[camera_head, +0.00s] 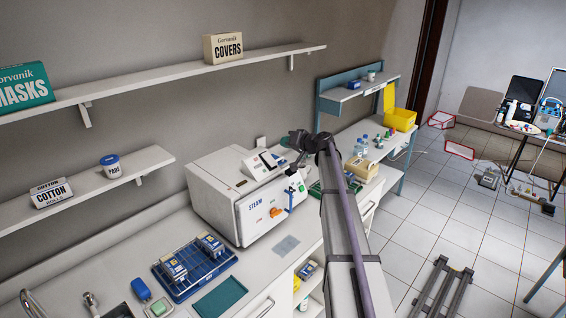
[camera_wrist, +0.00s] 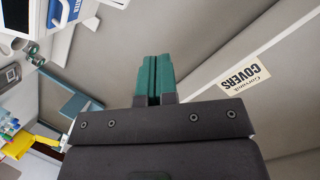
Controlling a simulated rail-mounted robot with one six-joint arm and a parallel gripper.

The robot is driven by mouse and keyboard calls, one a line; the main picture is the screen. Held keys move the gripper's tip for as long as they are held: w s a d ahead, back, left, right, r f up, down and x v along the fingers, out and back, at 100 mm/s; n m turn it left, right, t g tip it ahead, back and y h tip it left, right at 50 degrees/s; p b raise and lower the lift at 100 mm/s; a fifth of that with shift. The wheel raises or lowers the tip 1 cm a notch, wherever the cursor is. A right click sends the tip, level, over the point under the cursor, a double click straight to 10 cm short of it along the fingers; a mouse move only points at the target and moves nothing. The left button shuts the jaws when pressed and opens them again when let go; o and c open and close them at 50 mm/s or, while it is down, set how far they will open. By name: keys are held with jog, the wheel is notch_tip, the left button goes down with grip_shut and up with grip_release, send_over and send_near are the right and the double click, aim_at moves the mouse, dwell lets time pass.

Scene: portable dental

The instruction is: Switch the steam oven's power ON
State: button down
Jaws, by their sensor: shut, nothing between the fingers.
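The steam oven (camera_head: 225,200) is a white box marked STEAM on the counter, with a small tilted panel (camera_head: 262,165) on top. Its front has an orange knob (camera_head: 277,212), a dark blue handle-like part (camera_head: 291,197) and a small green part (camera_head: 301,187) near the right edge. I cannot tell which is the power switch or how it is set. My arm rises in front of the counter, its upper joint just right of the oven. My gripper (camera_wrist: 153,80) shows teal fingers shut and empty in the wrist view; its fingertips are not clear in the head view.
A blue rack (camera_head: 195,270) with packs and a green tray (camera_head: 220,297) stand left of the oven. Shelves are above; a COVERS box (camera_head: 222,48) also shows in the wrist view (camera_wrist: 243,80). A yellow bin (camera_head: 399,119) stands farther right.

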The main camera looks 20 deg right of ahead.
aim_at(270, 159)
jog(key=shift+a, duration=0.3)
jog(key=w+f+b, duration=0.1)
jog(key=f+b, duration=0.1)
jog(key=w+a+f+b, duration=0.1)
jog(key=f+b, duration=0.2)
jog(key=w+f+b, duration=0.1)
jog(key=f+b, duration=0.1)
jog(key=shift+w+a+f, duration=0.15)
jog(key=shift+w+a+f+b, duration=0.1)
jog(key=shift+w+f+b, duration=0.15)
jog(key=shift+b, duration=0.15)
jog(key=shift+f, duration=0.1)
dwell(1.5)
jog(key=shift+w+a+f+b, duration=0.1)
jog(key=shift+w+f+b, duration=0.05)
jog(key=shift+f+b, duration=0.15)
jog(key=shift+w+f+b, duration=0.2)
jog(key=shift+f+b, duration=0.15)
jog(key=shift+b, duration=0.1)
dwell(0.6)
